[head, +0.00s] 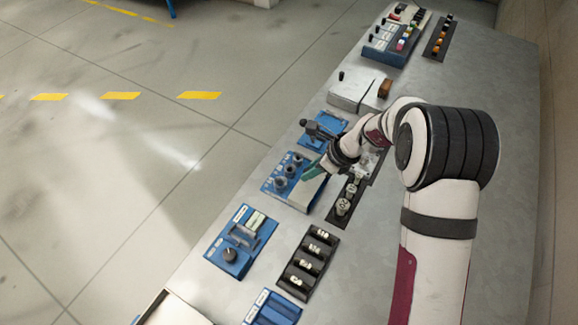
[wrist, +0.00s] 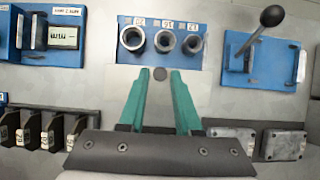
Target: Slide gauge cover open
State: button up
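My gripper (wrist: 158,76) has two green fingers standing apart with nothing gripped between them. In the head view my gripper (head: 313,172) hangs over the right edge of a blue panel with three round sockets (head: 289,170). A separate blue panel (head: 215,250) nearer the camera has a dark knob, a pale window and a grey sliding piece (head: 242,237); this is probably the gauge and its cover. In the wrist view its window with dark markings (wrist: 63,37) shows at upper left, left of my fingers, beside an upright grey-and-black piece (wrist: 39,31). I cannot tell how far the cover is open.
A blue panel with a black-knobbed lever (wrist: 270,17) stands right of the sockets in the wrist view. A black rack of several pale-topped pieces (head: 309,262) stands near the gauge panel. Grey connectors (head: 346,200) are beside my gripper. Bare grey bench lies along the right.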

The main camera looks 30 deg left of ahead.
jog(key=shift+o, duration=0.6)
jog(key=shift+r, duration=0.1)
notch_tip(320, 180, up, 7)
